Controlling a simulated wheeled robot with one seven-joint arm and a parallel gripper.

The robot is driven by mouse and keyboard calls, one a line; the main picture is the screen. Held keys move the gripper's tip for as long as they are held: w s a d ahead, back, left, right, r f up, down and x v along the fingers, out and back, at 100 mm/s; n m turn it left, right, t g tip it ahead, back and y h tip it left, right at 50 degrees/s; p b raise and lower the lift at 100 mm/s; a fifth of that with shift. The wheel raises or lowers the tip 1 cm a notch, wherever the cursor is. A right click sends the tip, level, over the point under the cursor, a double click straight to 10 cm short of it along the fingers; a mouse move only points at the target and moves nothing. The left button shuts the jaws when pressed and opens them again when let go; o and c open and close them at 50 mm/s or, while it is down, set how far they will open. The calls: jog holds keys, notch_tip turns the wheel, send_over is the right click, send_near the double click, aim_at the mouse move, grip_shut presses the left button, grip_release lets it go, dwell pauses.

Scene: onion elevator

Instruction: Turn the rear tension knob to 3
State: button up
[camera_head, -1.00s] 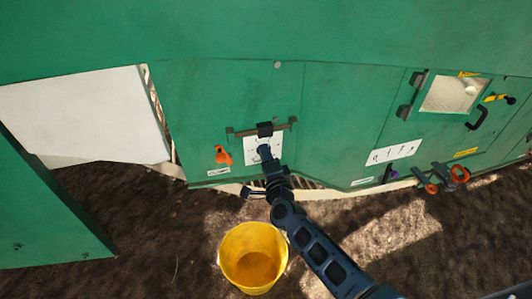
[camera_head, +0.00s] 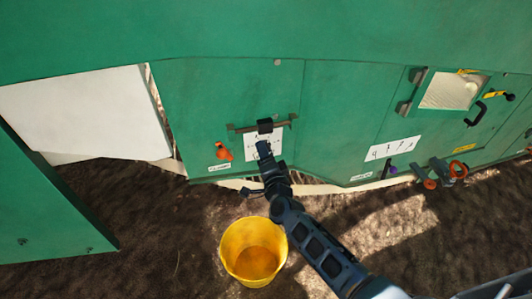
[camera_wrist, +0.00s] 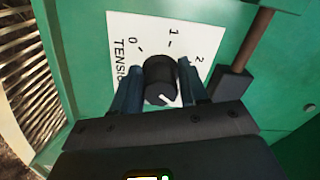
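The dark round tension knob (camera_wrist: 160,79) is on a white dial plate (camera_wrist: 150,30) with "0", "1", "2" and part of the word "TENSION". A pale pointer line on the knob points down and right in the wrist view. Any mark beyond 2 is hidden behind the right finger. My gripper (camera_wrist: 160,88) has one finger on each side of the knob, and both appear to touch it. In the head view my gripper (camera_head: 262,150) is at the left plate on the green panel, and the arm hides the knob.
A brown bar with a dark block (camera_head: 265,126) crosses above the plate. An orange handle (camera_head: 223,152) is left of it. A yellow bucket (camera_head: 253,252) stands on the soil below. Another numbered plate (camera_head: 393,148), a purple knob (camera_head: 393,170) and orange-ringed parts are further right.

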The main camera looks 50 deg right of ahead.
jog(key=o, duration=0.4)
jog(key=shift+c, duration=0.2)
jog(key=p+v, duration=0.1)
jog(key=v, duration=0.7)
